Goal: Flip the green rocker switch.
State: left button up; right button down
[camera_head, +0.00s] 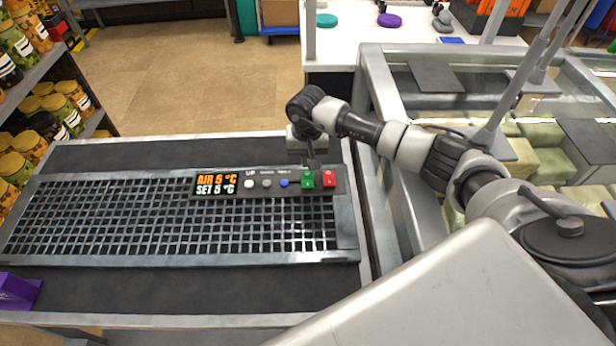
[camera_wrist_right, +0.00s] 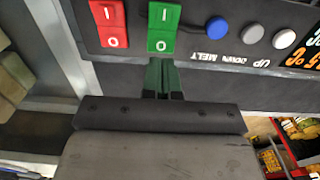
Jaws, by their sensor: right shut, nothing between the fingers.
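The green rocker switch (camera_head: 308,179) sits on a dark control panel (camera_head: 215,190), between a blue button and a red rocker switch (camera_head: 329,178). My right gripper (camera_head: 311,165) is shut and empty, pointing down at the green switch. Its fingertips (camera_wrist_right: 163,62) lie just at the switch's near edge in the wrist view; I cannot tell whether they touch it. My left gripper is not in view.
The panel lies on a metal grille (camera_head: 120,215) in a dark counter. A blue button (camera_wrist_right: 217,30), grey and white buttons and a display sit along it. A glass-topped freezer (camera_head: 372,75) stands at right, and a purple box (camera_head: 18,291) lies at left.

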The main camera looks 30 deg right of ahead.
jog(key=shift+f+b, duration=0.55)
dwell(0.6)
